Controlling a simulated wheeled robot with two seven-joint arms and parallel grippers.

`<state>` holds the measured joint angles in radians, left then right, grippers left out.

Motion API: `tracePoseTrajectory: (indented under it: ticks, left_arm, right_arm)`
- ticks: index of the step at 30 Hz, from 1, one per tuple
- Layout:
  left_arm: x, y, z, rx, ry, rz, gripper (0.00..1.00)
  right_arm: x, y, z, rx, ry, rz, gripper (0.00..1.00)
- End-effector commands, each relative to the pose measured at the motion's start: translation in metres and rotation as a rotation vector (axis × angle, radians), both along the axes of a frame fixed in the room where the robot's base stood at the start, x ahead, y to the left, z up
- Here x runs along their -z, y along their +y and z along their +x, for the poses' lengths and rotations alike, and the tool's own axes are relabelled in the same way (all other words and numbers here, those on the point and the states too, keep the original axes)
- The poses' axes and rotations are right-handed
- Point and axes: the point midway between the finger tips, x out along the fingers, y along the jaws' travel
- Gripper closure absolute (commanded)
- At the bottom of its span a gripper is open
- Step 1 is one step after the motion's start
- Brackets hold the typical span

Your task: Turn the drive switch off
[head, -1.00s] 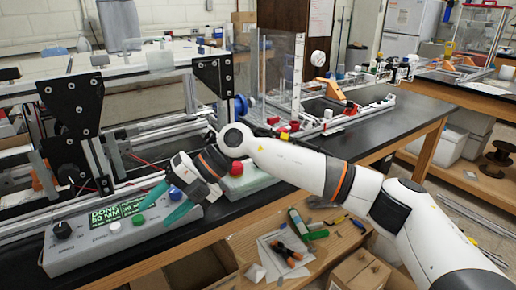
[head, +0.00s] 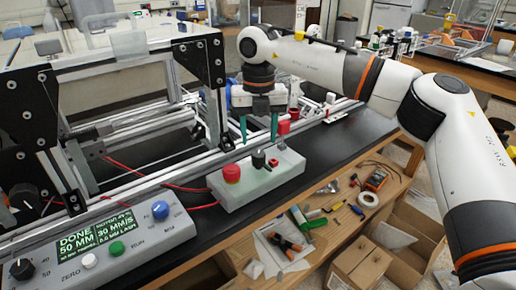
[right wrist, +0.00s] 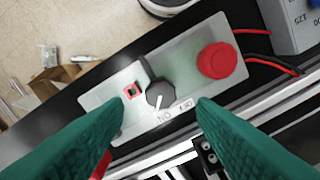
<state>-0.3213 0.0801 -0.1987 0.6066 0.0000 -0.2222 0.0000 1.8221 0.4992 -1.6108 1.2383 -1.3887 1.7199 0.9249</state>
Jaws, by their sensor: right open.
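The drive switch is a black rotary knob (head: 258,158) on a pale grey-green box (head: 235,193), beside a red mushroom button (head: 231,173). In the right wrist view the knob (right wrist: 161,95) has a white pointer mark. The mark points down, toward the upside-down ON label (right wrist: 164,117); the OFF label (right wrist: 184,106) is to its right. My right gripper (head: 259,130) is above the box, pointing down. Its teal fingers are open on either side of the knob in the wrist view, with nothing between them. My left gripper is not in view.
A control console (head: 130,240) with a green display reading DONE 50 MM stands at the left. An aluminium extrusion frame (head: 160,75) rises behind the box. Red wires (head: 165,184) run to the box. Tools lie on the wooden shelf (head: 335,235) in front.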

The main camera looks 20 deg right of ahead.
Motion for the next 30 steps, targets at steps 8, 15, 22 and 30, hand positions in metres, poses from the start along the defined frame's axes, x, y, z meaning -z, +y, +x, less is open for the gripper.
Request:
tracePoseTrajectory:
  ticks: [8, 15, 22, 30]
  left_arm:
    - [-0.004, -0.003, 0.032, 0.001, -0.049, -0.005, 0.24]
    - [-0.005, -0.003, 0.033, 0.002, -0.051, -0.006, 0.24]
    - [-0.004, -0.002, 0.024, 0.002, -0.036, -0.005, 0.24]
    - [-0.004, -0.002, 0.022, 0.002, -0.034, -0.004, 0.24]
  right_arm:
    - [0.042, 0.0, 0.0, -0.001, 0.001, 0.0, 0.48]
    - [0.051, 0.0, 0.0, -0.001, 0.0, 0.001, 0.48]
    - [0.051, 0.001, 0.0, -0.002, 0.0, 0.002, 0.57]
    - [0.05, 0.001, 0.0, -0.002, 0.0, 0.002, 0.93]
